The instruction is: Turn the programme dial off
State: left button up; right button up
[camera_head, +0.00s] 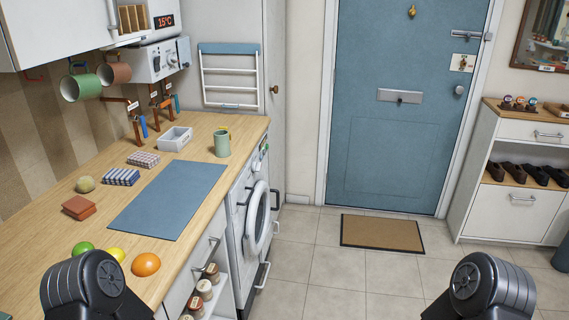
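The washing machine (241,235) stands under the wooden worktop, its front facing right with a round door (256,217). Its narrow control panel (257,165) runs along the top of the front, seen at a steep angle. Small dark and green parts show at the panel's far end; I cannot tell which is the programme dial or where it points. A white wall unit (161,60) above the worktop also carries round knobs. Only black rounded parts of my two arms show along the bottom edge, well short of the machine. Neither gripper is in view.
The worktop (238,128) holds a blue mat (170,198), a green mug (222,143), a white tray (175,139), cloths and fruit. An open shelf with jars (204,290) stands near the machine. The tiled floor (320,265) before the blue door (395,110) is clear except for a doormat (382,233).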

aim_at(256, 166)
jog(key=i+l+z, duration=0.3)
jog(key=i, duration=0.25)
jog(key=i+l+z, duration=0.3)
jog(key=i, duration=0.3)
jog(key=i+z, duration=0.3)
jog(key=i, duration=0.3)
jog(key=i+l+u, duration=0.1)
jog(key=i+u, duration=0.35)
jog(key=i+l+u, duration=0.25)
jog(key=i+u, duration=0.2)
jog(key=i+l+u, duration=0.75)
jog(key=l+u, duration=0.2)
jog(key=i+l+u, duration=0.2)
jog(key=l+u, duration=0.25)
jog(key=l, duration=0.15)
